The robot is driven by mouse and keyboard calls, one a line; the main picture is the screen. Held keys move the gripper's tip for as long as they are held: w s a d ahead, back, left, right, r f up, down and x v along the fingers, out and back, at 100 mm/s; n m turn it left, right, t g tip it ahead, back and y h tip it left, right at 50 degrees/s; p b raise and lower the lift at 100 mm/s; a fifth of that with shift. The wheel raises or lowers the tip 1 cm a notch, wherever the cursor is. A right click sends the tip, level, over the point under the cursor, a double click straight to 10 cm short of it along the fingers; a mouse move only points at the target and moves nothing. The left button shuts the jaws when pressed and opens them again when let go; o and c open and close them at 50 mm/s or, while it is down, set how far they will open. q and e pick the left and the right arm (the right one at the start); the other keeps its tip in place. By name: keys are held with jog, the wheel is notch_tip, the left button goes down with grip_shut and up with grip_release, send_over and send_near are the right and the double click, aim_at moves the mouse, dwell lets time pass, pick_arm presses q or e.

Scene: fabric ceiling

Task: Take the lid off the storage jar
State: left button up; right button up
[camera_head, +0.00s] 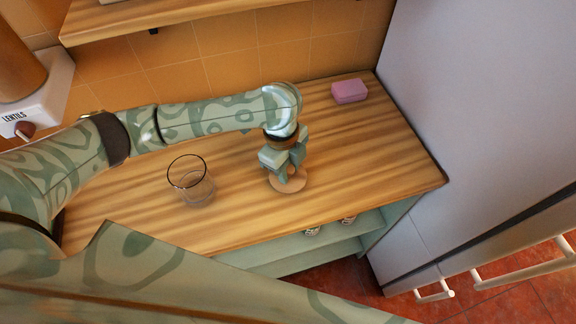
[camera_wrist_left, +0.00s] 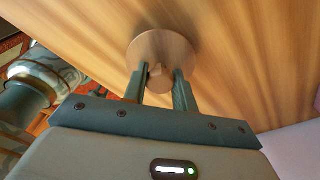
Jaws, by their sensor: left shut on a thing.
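The storage jar (camera_head: 190,182) is a clear glass one and stands on the wooden counter, left of centre in the head view. Its top is open. The round wooden lid (camera_head: 293,184) is apart from the jar, to its right, at or just above the counter; I cannot tell whether it touches. My left gripper (camera_head: 284,172) points down and is shut on the lid's small knob. In the left wrist view the lid (camera_wrist_left: 146,42) shows beyond the fingers (camera_wrist_left: 160,80), which sit on either side of the knob. My right gripper is not in view.
A pink block (camera_head: 349,92) lies at the back right of the counter (camera_head: 370,160). A white dispenser labelled LENTILS (camera_head: 40,95) is at the upper left. A tall grey cabinet (camera_head: 480,110) borders the right side. A wooden shelf (camera_head: 200,15) hangs above.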

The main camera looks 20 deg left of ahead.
pick_arm(q)
jog(key=shift+f, duration=0.65)
jog(key=o, duration=1.6)
jog(key=shift+r, duration=0.1)
notch_tip(320, 180, up, 7)
jog(key=p, duration=0.9)
